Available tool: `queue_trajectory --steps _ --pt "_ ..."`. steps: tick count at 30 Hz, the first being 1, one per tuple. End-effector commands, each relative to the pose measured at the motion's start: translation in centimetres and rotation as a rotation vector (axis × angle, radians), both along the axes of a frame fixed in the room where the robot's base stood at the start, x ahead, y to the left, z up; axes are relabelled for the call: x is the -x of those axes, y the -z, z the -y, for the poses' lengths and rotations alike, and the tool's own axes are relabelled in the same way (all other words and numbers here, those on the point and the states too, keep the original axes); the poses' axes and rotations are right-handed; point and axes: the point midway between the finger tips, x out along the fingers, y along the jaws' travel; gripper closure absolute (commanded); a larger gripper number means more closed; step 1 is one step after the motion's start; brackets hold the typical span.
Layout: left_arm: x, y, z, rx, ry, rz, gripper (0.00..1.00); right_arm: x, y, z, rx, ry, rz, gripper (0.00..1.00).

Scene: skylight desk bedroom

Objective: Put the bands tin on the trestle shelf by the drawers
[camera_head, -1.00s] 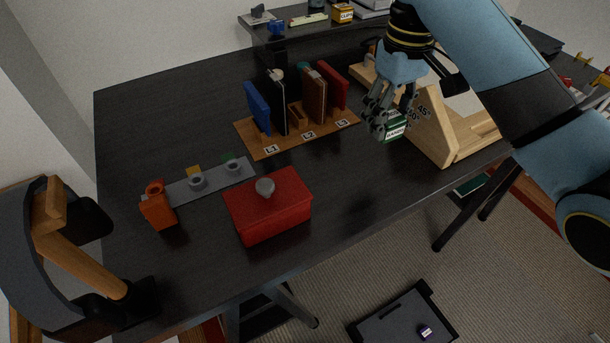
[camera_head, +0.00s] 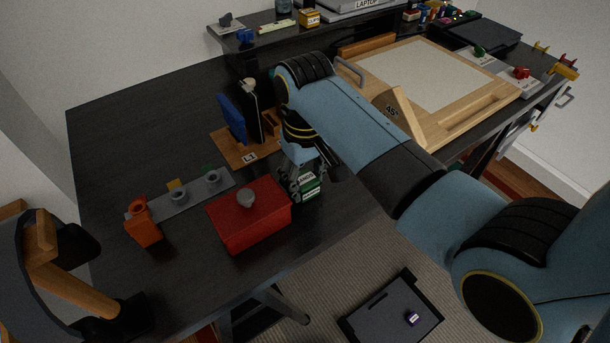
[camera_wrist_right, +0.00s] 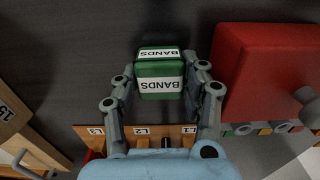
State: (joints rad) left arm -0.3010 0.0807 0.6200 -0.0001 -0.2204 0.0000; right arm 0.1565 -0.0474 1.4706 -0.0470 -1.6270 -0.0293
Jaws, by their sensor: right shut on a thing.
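The green bands tin (camera_head: 308,187) with white labels is held by my right gripper (camera_head: 298,180), just right of the red box on the dark desk. In the right wrist view the tin (camera_wrist_right: 160,72) sits between the two fingers of the right gripper (camera_wrist_right: 160,85), its BANDS labels facing the camera. I cannot tell whether the tin touches the desk. The trestle shelf and the drawers cannot be picked out with certainty; a grey tray-like surface (camera_head: 375,318) with a small purple item shows low beside the desk. My left gripper is not seen.
The red box (camera_head: 240,225) with a grey knob stands close left of the tin. Behind are a wooden book rack (camera_head: 225,146) and a grey strip with pegs (camera_head: 190,192). A drawing board (camera_head: 415,75) lies at the back right. The desk's front edge is near.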

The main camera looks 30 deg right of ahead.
Motion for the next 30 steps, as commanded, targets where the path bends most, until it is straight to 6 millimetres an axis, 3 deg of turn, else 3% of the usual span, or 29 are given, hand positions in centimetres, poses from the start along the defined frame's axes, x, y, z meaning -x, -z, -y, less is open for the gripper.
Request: queue_trajectory --steps 6,7,12,23,30 --pt "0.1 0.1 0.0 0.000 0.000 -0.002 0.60 0.0 0.2 0.0 0.000 0.000 0.000 0.89" --pt "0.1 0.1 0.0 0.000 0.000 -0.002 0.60 0.0 0.2 0.0 0.000 0.000 0.000 0.56" --pt "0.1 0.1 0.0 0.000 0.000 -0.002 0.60 0.0 0.2 0.0 0.000 0.000 0.000 0.34" --pt "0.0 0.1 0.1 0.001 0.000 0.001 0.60 0.0 -0.4 0.0 0.000 0.000 0.000 0.34" --pt "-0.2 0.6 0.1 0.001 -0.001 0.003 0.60 -0.2 -5.1 0.0 0.000 0.000 0.006 0.34"
